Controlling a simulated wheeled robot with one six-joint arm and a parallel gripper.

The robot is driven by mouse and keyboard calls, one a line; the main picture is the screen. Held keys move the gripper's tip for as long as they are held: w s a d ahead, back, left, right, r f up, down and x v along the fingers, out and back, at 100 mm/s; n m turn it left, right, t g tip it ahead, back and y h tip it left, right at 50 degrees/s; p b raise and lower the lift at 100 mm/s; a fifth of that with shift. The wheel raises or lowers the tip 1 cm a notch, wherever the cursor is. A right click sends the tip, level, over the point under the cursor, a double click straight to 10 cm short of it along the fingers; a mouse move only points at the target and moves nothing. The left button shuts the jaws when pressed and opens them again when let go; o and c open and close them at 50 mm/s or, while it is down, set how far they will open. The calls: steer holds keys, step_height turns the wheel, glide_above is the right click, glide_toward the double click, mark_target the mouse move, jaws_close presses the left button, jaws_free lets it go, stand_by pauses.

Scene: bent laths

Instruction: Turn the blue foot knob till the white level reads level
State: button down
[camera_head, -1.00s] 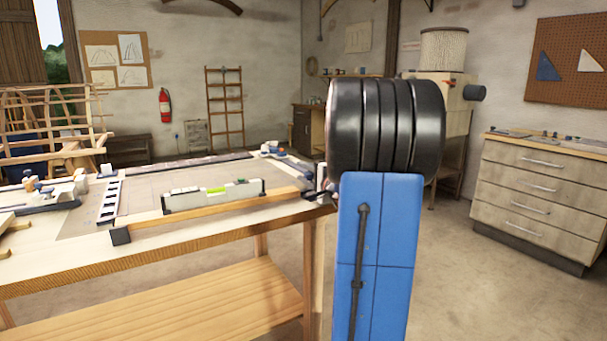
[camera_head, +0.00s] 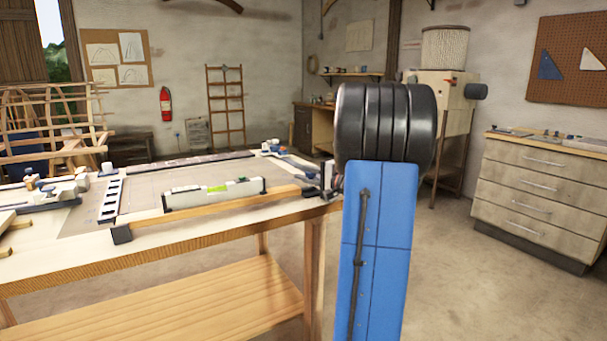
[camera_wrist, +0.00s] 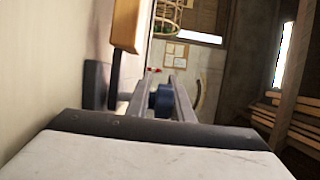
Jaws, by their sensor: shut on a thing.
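The white level (camera_head: 205,195) lies along a wooden strip at the near edge of the workbench in the head view. Its green vial (camera_head: 217,189) shows, but the bubble is too small to read. The blue foot knob (camera_wrist: 162,98) sits between the two grey fingers of my gripper (camera_wrist: 160,90) in the wrist view, and the fingers are closed on it. In the head view my gripper (camera_head: 327,180) is at the bench's right end, partly hidden by my arm, and the knob cannot be made out there.
The workbench (camera_head: 150,257) carries clamps and a board behind the level. A dark block (camera_head: 121,234) is under the strip's near left end. A drawer cabinet (camera_head: 535,195) stands at right. The floor between bench and cabinet is clear.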

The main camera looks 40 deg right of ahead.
steer(key=n+y, duration=0.1)
steer(key=y, duration=0.1)
steer(key=n+g+y, duration=0.1)
steer(key=y, duration=0.1)
steer(key=a+n+y, duration=0.1)
steer(key=shift+s+r+n+g+y, duration=0.15)
steer(key=shift+r+n+g+y, duration=0.15)
steer(key=shift+n+y, duration=0.1)
steer(key=shift+s+a+n+g+y, duration=0.15)
steer(key=shift+a+n+g+y, duration=0.15)
steer(key=shift+n+g+y, duration=0.7)
steer(key=shift+s+a+n+g+y, duration=0.2)
steer(key=shift+n+g+y, duration=0.3)
steer(key=shift+n+y, duration=0.5)
steer(key=c, duration=2.5)
jaws_free()
steer(key=shift+a+r+y, duration=0.1)
steer(key=shift+y, duration=0.4)
steer(key=shift+c, duration=0.2)
steer(key=o, duration=0.8)
